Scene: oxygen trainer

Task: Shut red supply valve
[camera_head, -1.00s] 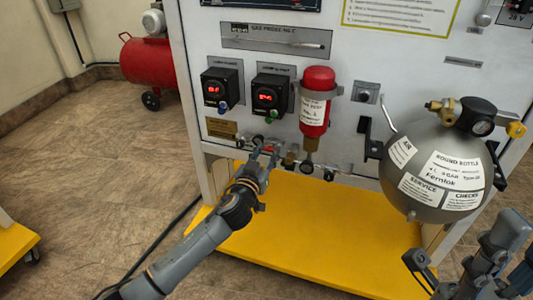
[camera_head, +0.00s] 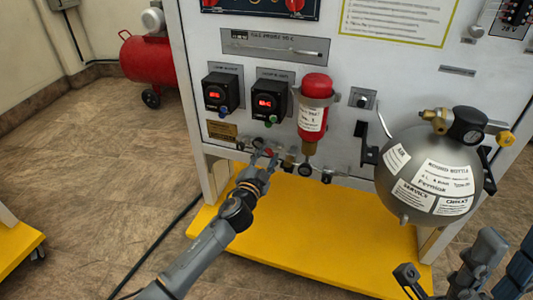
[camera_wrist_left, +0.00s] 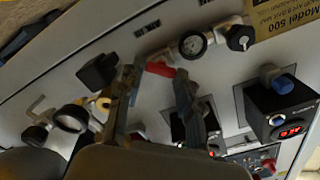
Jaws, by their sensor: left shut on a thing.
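The red supply valve handle (camera_head: 268,153) is low on the panel's front pipework, left of the red cylinder. In the left wrist view the red handle (camera_wrist_left: 160,69) is short and lies crosswise between the fingertips. My left gripper (camera_head: 264,159) is closed around this handle, and its fingers also show in the left wrist view (camera_wrist_left: 158,78). The fingers partly hide the valve body. My right gripper (camera_head: 408,278) is at the lower right, away from the valve, and its jaws cannot be read clearly.
A red cylinder (camera_head: 315,100) and a grey round bottle (camera_head: 430,170) are mounted on the panel right of the valve. Two black boxes with red displays sit above it. Gauges (camera_wrist_left: 193,45) and fittings crowd both sides. A yellow base shelf (camera_head: 290,240) lies below.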

